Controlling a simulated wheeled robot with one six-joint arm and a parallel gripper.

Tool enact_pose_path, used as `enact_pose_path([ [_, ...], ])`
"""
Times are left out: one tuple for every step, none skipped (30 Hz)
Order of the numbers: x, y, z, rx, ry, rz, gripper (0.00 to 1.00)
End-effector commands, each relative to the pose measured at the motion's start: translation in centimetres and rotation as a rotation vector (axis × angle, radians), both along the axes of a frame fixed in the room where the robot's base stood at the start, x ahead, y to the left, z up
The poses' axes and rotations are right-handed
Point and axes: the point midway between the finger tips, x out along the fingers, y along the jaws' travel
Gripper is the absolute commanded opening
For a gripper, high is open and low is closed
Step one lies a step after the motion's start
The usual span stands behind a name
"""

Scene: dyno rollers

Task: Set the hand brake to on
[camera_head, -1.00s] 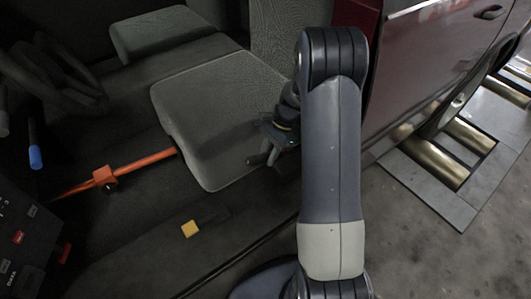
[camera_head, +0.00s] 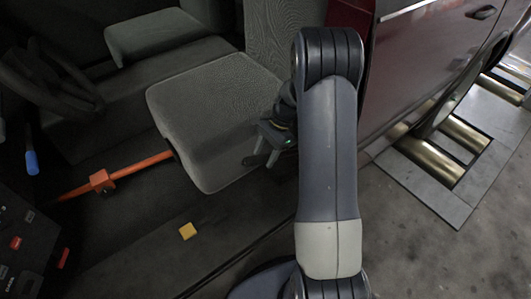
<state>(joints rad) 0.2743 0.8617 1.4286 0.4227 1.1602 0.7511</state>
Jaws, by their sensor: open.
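A blue-ended lever (camera_head: 32,162) shows at the far left edge. I cannot tell for sure which of them is the hand brake; neither is labelled. My gripper (camera_head: 261,161) is beside the right front edge of the grey seat cushion, partly behind my arm. Its fingers are apart and nothing shows between them. It is up and to the right of the yellow end, clear of both levers.
An orange bar (camera_head: 115,178) runs from the seat front (camera_head: 205,120) toward the lower left. A dark panel with red buttons (camera_head: 22,240) stands at lower left. The red car door (camera_head: 425,65) is open at right, above metal rollers (camera_head: 430,157). The grey floor at lower right is clear.

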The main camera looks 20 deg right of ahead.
Motion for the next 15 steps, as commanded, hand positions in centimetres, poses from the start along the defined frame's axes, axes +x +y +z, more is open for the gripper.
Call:
enact_pose_path([
  [0.0,0.0,0.6,-0.001,-0.002,0.000,0.50],
  [0.0,0.0,0.9,-0.001,-0.002,0.000,0.50],
  [0.0,0.0,1.6,-0.001,-0.002,0.000,0.50],
  [0.1,0.0,2.1,-0.001,-0.003,0.000,0.50],
  [0.1,0.0,2.7,-0.002,-0.004,0.000,0.50],
  [0.1,0.0,3.5,-0.002,-0.004,0.000,0.50],
  [0.1,0.0,4.2,-0.002,-0.005,0.001,0.50],
  [0.1,-0.1,4.8,-0.001,-0.006,0.001,0.50],
  [0.1,-0.1,5.6,-0.002,-0.004,0.000,0.50],
  [0.1,-0.1,6.2,-0.002,-0.004,0.000,0.50],
  [0.1,-0.1,6.7,-0.002,-0.004,0.000,0.50],
  [0.1,-0.1,7.4,-0.002,-0.004,0.000,0.50],
  [0.0,-0.1,7.8,-0.001,-0.003,0.000,0.50],
  [0.0,-0.1,8.2,-0.001,-0.003,0.000,0.50],
  [0.0,-0.1,8.7,-0.001,-0.004,0.000,0.50],
])
